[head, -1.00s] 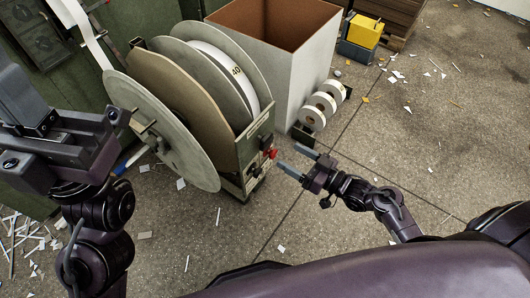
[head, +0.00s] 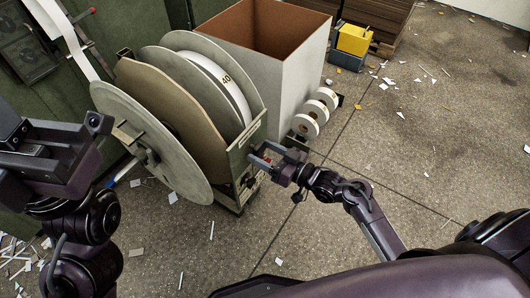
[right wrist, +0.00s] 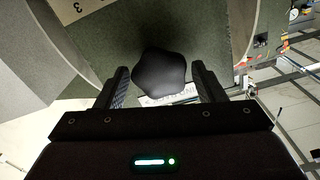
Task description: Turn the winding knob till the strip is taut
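A dark lobed knob (right wrist: 160,75) shows in the right wrist view, between the two fingers of my right gripper (right wrist: 163,88). The fingers are open, with a gap on each side of the knob. In the head view my right gripper (head: 262,158) is at the front end of the reel stand (head: 247,146) and hides the knob there. A white strip (head: 66,35) runs down at the upper left and passes behind the large reel (head: 150,150). My left gripper (head: 60,160) is at the left; its fingers are not clear.
A tall open grey bin (head: 290,75) stands behind the reel stand. Several white rolls (head: 306,126) sit beside it. A yellow box (head: 353,40) and stacked brown board (head: 377,15) are at the back. Scraps litter the floor; the right side is otherwise free.

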